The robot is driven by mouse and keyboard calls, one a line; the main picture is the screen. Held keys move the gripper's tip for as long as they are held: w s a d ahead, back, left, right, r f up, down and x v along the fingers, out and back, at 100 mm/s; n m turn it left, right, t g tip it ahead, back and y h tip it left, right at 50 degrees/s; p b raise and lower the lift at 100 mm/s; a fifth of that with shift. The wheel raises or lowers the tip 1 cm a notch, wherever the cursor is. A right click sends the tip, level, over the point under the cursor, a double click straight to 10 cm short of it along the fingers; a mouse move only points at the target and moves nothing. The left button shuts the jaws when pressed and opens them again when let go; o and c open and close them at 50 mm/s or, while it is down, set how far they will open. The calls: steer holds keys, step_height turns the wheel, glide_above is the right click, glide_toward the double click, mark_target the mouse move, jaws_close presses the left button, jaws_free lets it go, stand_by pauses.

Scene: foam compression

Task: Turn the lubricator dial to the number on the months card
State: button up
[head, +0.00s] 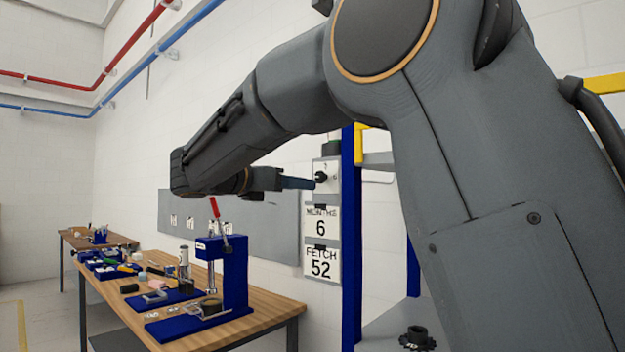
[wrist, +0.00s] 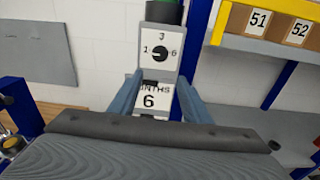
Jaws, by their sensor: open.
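The lubricator dial is a black knob (wrist: 160,54) on a pale plate marked 1 at left, 3 at top and 6 at right. A small pale mark on the knob seems to lie toward the 1. The dial also shows in the head view (head: 321,177). The months card (head: 320,223) reads 6 and hangs below the plate; it shows partly covered in the wrist view (wrist: 150,100). My gripper (wrist: 160,77) is open and empty, its fingers spread to either side below the dial. In the head view its fingertips (head: 312,183) are close to the dial; contact is unclear.
A fetch card (head: 321,266) reading 52 hangs under the months card. A blue post (head: 351,240) stands just right of the cards. A wooden bench (head: 265,312) with a blue press (head: 236,275) is below left. Boxes (wrist: 258,22) marked 51 and 52 sit on a yellow-edged shelf.

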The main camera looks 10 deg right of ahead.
mark_target(318, 175)
steer(key=shift+h, duration=0.3)
steer(key=w+d+p, duration=0.1)
steer(key=w+d+r, duration=0.1)
steer(key=w+d, duration=0.1)
steer(key=w+d+r+p, duration=0.1)
steer(key=d, duration=0.1)
steer(key=shift+w+d+r+p, duration=0.2)
steer(key=shift+d+r+p, duration=0.05)
steer(key=shift+p, duration=0.1)
steer(key=c, duration=1)
